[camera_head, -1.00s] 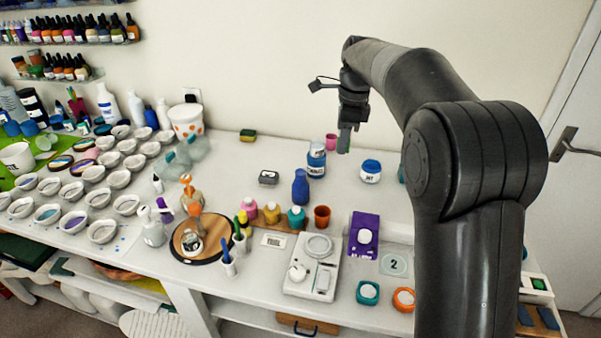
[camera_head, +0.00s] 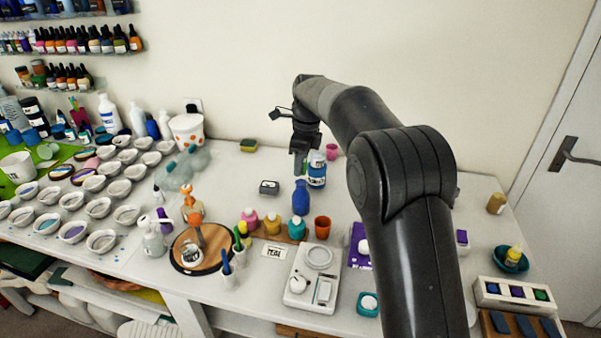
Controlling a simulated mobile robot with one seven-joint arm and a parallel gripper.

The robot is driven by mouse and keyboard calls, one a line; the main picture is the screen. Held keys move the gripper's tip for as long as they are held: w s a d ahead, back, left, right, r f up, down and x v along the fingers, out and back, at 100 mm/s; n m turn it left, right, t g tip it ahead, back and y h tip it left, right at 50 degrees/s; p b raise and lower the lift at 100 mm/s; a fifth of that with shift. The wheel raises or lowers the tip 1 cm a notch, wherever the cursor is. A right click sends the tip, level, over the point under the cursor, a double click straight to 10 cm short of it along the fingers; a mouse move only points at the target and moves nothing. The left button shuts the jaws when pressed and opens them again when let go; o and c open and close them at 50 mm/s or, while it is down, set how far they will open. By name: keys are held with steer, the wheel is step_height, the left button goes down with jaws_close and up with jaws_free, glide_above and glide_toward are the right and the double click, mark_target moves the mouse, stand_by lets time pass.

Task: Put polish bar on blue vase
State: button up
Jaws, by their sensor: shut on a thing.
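The blue vase (camera_head: 301,199) stands upright on the white table, near its middle. My gripper (camera_head: 303,150) is above and behind it in the picture, pointing down. It is shut on a small grey-green bar (camera_head: 300,164), which looks like the polish bar and hangs down from the fingers. The bar's lower end shows just above the vase's mouth in the picture, apart from it as far as I can tell. The fingers are small and dark, and partly hide the bar's upper end.
A white jar with a blue label (camera_head: 317,170) stands close behind and right of the vase. A white scale (camera_head: 313,279) lies nearer. A black-and-white box (camera_head: 269,187) is left.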

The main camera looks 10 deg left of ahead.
steer(key=shift+f, duration=1.65)
steer(key=shift+f, duration=0.15)
steer(key=o, duration=1.1)
steer(key=shift+c, duration=0.2)
